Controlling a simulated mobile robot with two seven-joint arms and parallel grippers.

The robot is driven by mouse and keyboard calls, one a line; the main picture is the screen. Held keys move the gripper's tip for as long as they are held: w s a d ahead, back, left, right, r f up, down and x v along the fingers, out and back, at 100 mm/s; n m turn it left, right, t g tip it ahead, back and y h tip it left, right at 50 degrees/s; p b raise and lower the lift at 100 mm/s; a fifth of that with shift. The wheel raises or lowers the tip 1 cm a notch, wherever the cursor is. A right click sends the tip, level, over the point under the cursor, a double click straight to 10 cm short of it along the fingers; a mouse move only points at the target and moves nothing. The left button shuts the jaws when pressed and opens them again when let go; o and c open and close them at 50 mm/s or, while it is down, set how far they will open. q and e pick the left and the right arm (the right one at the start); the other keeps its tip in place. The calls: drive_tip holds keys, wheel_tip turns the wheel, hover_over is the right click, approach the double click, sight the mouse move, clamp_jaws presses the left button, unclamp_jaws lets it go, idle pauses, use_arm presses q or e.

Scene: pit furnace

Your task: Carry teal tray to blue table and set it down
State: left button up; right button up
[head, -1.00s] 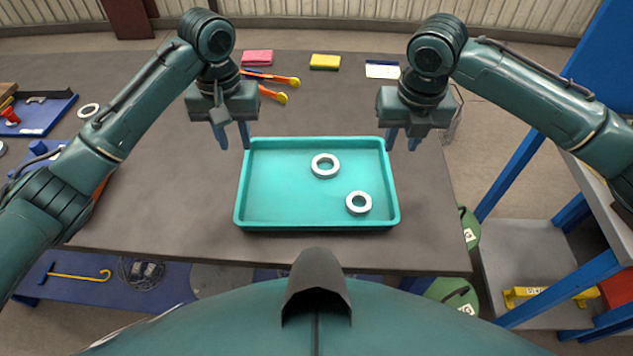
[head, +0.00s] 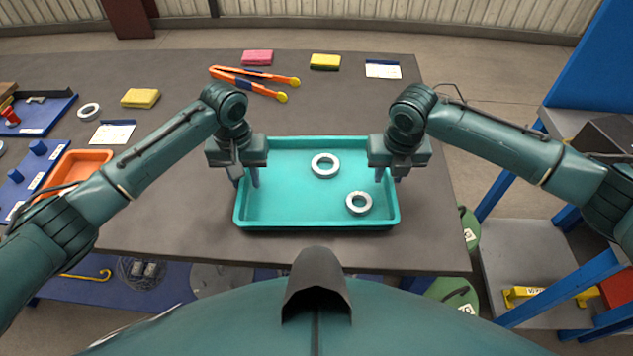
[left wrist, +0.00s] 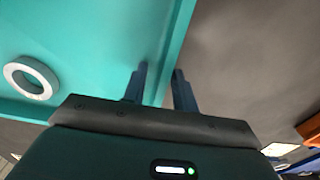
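The teal tray (head: 318,222) lies flat on the dark grey table (head: 330,110) near its front edge. Two pale rings, one at the back (head: 325,157) and one at the front (head: 350,203), lie in it. My left gripper (head: 246,180) is open, with one finger on each side of the tray's left rim; the left wrist view shows the tray wall (left wrist: 183,35) between the fingers (left wrist: 162,85). My right gripper (head: 388,176) appears open at the right rim. A blue-framed stand (head: 512,300), perhaps the blue table, is at the right, partly hidden by my right arm.
Orange-handled tongs (head: 255,82), a pink sponge (head: 257,57) and yellow sponges (head: 325,62) lie at the back of the grey table. Blue trays (head: 40,115) and an orange bin (head: 75,168) are at the left. Floor shows between the grey table and the stand.

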use_arm(q)
clamp_jaws()
use_arm(e)
clamp_jaws()
use_arm(q)
drive_tip(key=shift+d, duration=0.15)
use_arm(e)
drive_tip(key=shift+a, duration=0.15)
